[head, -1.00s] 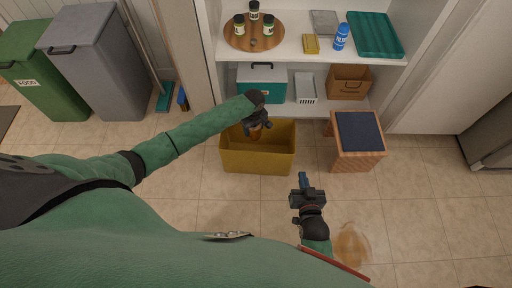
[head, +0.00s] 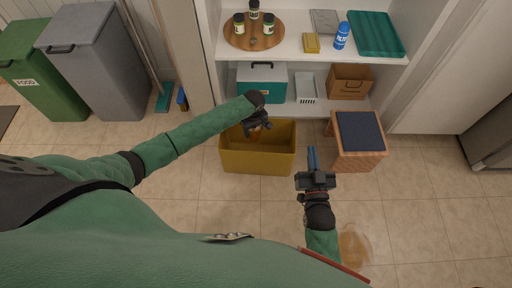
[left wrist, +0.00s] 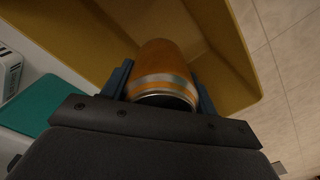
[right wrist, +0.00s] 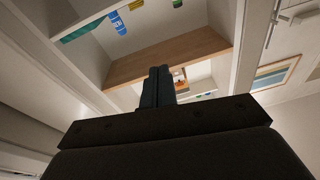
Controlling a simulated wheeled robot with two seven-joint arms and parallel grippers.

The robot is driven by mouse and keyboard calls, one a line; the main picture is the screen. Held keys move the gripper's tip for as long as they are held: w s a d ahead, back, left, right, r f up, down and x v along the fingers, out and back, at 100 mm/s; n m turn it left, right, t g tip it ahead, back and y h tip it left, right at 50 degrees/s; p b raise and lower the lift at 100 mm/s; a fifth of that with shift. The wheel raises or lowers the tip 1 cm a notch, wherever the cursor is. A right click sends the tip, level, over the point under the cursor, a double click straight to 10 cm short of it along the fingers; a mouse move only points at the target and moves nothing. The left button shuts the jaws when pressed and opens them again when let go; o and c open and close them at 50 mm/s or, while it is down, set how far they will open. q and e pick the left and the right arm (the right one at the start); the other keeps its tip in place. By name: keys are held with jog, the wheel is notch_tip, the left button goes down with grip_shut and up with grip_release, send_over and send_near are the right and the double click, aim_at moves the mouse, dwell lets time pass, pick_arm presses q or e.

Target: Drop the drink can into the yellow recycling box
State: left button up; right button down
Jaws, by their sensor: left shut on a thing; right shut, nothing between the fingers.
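The drink can (left wrist: 163,72) is orange with a silver band and rim. In the left wrist view it sits between the two blue fingers of my left gripper (left wrist: 160,85), which is shut on it. In the head view my left gripper (head: 256,130) is at the yellow recycling box (head: 257,161), over its opening, with a bit of the orange can (head: 257,134) showing below the fingers. The box's yellow inner walls surround the can in the left wrist view. My right gripper (head: 313,160) is shut and empty, right of the box; its closed fingers also show in the right wrist view (right wrist: 158,85).
A wooden stool (head: 358,137) with a dark top stands right of the box. Open shelves behind hold a teal case (head: 262,85), a white basket (head: 307,88) and a brown box (head: 348,82). Grey (head: 95,65) and green bins stand at left.

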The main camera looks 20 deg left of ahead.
pick_arm(q)
jog(key=shift+f+b, duration=0.45)
jog(key=shift+b, duration=0.1)
pick_arm(e)
notch_tip(320, 180, up, 13)
jog(key=s+d+t+y, duration=0.1)
jog(key=t, duration=0.4)
jog(key=shift+r, duration=0.2)
pick_arm(q)
jog(key=o, duration=1)
jog(key=shift+o, duration=0.2)
jog(key=shift+r, duration=0.4)
notch_tip(320, 180, up, 7)
jog(key=shift+f+p, duration=0.1)
jog(key=shift+p, duration=0.75)
pick_arm(e)
notch_tip(320, 180, down, 19)
jog(key=a+g+h, duration=0.1)
jog(key=g, duration=0.6)
